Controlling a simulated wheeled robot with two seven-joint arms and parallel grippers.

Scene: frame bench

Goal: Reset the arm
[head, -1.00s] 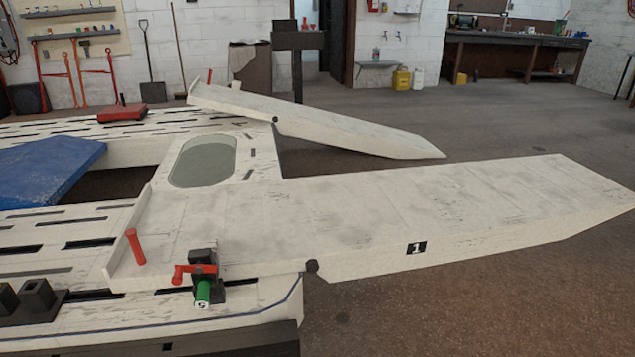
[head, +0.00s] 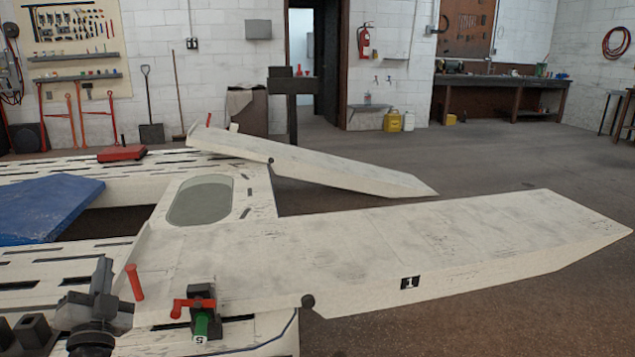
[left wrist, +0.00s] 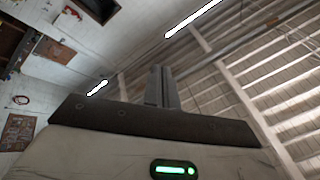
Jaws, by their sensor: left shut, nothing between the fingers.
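My left gripper (head: 103,278) shows at the lower left of the head view, raised over the near edge of the white frame bench (head: 250,235). Its fingers point up and are closed together with nothing between them. In the left wrist view the shut fingers (left wrist: 162,88) stand up against the ceiling and touch nothing. My right gripper is in neither view.
The long ramp marked 1 (head: 470,235) reaches right. Dark blocks (head: 35,330) lie at lower left. Floor (head: 500,320) at right is clear.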

